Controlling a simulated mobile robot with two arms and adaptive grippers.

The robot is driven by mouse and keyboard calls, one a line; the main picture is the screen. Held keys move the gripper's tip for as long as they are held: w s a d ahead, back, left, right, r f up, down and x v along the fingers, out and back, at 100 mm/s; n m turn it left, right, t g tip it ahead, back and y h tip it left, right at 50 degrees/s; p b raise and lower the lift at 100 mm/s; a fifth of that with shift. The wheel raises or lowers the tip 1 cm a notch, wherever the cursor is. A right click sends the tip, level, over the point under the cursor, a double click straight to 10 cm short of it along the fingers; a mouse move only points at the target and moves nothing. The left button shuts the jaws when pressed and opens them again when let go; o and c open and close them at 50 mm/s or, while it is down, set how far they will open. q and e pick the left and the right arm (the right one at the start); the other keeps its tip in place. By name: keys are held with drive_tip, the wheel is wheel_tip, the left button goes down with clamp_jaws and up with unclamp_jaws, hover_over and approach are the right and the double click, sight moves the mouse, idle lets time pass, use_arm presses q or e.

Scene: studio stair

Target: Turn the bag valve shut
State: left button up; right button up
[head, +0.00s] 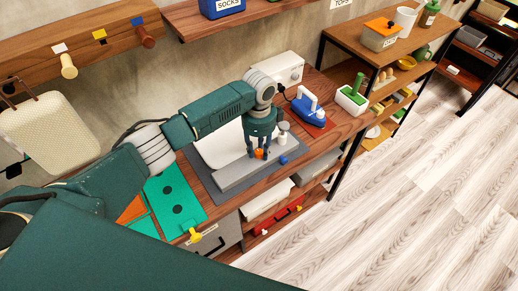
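My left gripper (261,153) reaches down over the workbench, its fingers pointing at the grey mat. A small orange piece (259,154), which looks like the valve, shows between and beside the fingertips. Whether the fingers press on it or only stand around it is too small to tell. A white, bag-like item (215,150) lies on the mat behind a long grey bar (238,174), partly hidden by my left arm. The valve's turn position is hidden by the fingers. My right gripper is not in view.
A blue knob (283,160) and a white-topped cylinder (283,127) stand close right of the gripper. A white box (283,68), a blue iron (311,110) and a green-handled item (352,98) are farther back. The floor (420,210) at right is clear.

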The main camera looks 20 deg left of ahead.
sight(259, 152)
use_arm(q)
wheel_tip(259, 152, up, 12)
idle(0.5)
idle(0.4)
